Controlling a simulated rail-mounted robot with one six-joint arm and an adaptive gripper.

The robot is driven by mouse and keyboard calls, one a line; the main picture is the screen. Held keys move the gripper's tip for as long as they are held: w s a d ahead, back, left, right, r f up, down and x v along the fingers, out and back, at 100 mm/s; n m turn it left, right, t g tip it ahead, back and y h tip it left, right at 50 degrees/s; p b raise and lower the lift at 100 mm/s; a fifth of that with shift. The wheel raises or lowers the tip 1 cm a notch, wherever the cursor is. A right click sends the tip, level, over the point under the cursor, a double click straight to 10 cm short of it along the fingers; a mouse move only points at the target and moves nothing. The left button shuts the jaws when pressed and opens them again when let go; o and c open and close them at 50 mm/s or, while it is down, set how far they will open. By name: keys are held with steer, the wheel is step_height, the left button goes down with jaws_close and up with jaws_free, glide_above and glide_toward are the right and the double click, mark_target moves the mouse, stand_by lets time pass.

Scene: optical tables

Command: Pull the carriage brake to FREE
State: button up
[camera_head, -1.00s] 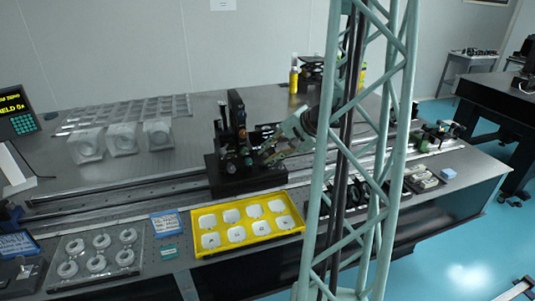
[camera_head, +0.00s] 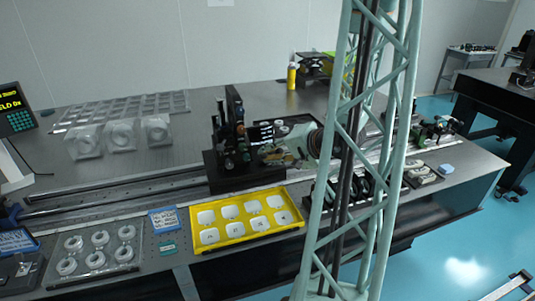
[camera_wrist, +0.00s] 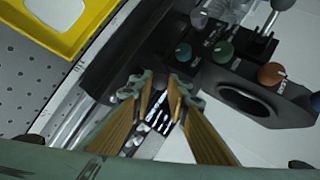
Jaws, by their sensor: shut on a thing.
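The black carriage (camera_head: 245,178) sits on the rail of the near optical table and carries an upright dark assembly with knobs. My gripper (camera_head: 268,152) is at the right side of this carriage. In the wrist view, my gripper's fingers (camera_wrist: 160,86) with golden inner pads reach to the carriage's dark edge (camera_wrist: 122,50). They are shut on a small part there, taken to be the carriage brake, which is mostly hidden between the fingertips. Its FREE marking cannot be read. Below the fingertips a small black-and-white patch shows in the gap.
Teal (camera_wrist: 183,52), green (camera_wrist: 223,52) and orange (camera_wrist: 271,74) knobs stand close to the fingers, beside a round dark ring. A yellow tray (camera_head: 247,236) of white pieces lies in front of the carriage. Clear-boxed optics (camera_head: 120,137) stand behind left.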

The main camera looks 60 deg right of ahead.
steer(key=shift+a+f, duration=0.15)
stand_by(0.5)
steer(key=o, duration=0.8)
steer(key=shift+o, duration=0.2)
steer(key=shift+s, duration=0.25)
steer(key=v, duration=1.1)
steer(key=shift+s+a, duration=0.15)
steer(key=shift+s, duration=0.1)
steer(key=shift+r, duration=0.25)
